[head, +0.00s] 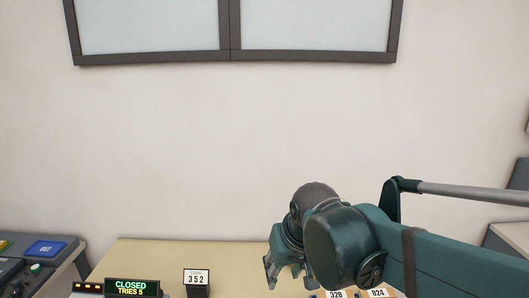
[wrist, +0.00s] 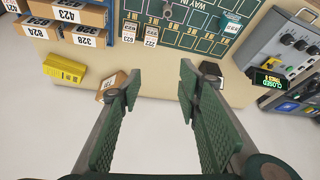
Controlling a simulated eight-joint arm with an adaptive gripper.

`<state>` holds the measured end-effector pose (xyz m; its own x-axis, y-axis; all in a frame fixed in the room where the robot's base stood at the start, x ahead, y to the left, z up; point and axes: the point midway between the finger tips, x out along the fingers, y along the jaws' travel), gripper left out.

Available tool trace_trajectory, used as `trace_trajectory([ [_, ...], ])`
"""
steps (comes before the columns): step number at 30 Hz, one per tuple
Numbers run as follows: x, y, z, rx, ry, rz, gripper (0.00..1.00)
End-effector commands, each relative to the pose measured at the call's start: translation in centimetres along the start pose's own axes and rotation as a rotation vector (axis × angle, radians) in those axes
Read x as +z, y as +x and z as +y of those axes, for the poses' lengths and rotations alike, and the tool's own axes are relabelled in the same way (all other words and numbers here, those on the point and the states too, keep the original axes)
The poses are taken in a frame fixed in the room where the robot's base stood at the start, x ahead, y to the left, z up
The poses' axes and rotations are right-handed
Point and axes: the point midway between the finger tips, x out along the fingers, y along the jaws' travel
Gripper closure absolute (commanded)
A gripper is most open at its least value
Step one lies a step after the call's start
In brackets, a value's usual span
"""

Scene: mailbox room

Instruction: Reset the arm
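My teal arm comes in from the right in the head view, bent at a large rounded joint.
Labelled boxes (wrist: 84,38) and a yellow box (wrist: 65,68) sit left in the wrist view, a green board (wrist: 190,38) beyond. A control panel (wrist: 285,45) and a "CLOSED" display (head: 132,287) stand aside. A "352" sign (head: 196,277) is near.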

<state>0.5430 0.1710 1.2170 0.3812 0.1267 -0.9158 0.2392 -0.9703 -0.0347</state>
Motion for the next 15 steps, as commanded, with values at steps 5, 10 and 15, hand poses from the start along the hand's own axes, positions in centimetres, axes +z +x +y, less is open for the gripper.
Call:
trace_trajectory([
  [5, 2.6, -0.6, 3.3, 0.022, 0.040, 0.039, 0.66],
  [10, 5.1, -1.0, 6.1, 0.045, 0.074, 0.075, 0.66],
  [15, 7.7, -1.2, 8.6, 0.069, 0.107, 0.111, 0.66],
])
